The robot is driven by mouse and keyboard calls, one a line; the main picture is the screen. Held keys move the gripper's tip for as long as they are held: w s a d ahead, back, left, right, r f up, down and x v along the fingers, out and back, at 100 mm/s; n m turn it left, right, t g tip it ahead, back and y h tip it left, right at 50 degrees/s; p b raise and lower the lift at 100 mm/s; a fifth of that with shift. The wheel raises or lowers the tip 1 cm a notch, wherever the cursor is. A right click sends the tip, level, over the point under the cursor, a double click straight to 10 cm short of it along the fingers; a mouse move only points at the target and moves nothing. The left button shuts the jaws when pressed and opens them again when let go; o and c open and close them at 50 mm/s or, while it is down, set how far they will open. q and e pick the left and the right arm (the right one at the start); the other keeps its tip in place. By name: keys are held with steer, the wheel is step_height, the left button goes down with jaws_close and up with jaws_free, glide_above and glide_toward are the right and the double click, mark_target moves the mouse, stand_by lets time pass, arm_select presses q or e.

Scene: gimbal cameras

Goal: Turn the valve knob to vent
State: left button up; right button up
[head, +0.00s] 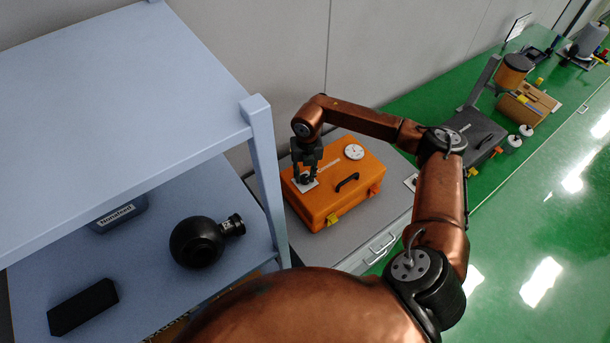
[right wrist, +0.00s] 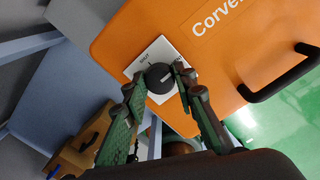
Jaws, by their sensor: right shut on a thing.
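The black round valve knob (right wrist: 158,78) sits on a white label plate (right wrist: 150,56) on the orange case. The plate also shows in the head view (head: 312,185). The word on the plate's left side seems to read "SHUT"; the lettering on the right is partly hidden by a finger. A pale mark shows on the knob, but its exact direction is hard to tell. My right gripper (head: 307,177) points down at the case, and in the right wrist view its green-sided fingers (right wrist: 155,85) are shut on the knob, one on each side. My left gripper is not in view.
The orange case (head: 330,207) has a white dial (head: 354,152) and a black handle (head: 347,181) beside the knob. It rests on a grey cabinet top. A blue-grey shelf (head: 262,150) with a black round object (head: 197,242) stands left. A green bench stretches back right.

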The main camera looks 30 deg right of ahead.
mark_target(306, 177)
steer(key=o, duration=1.2)
steer(key=shift+c, duration=0.2)
step_height(306, 177, up, 12)
steer(key=shift+d, duration=0.2)
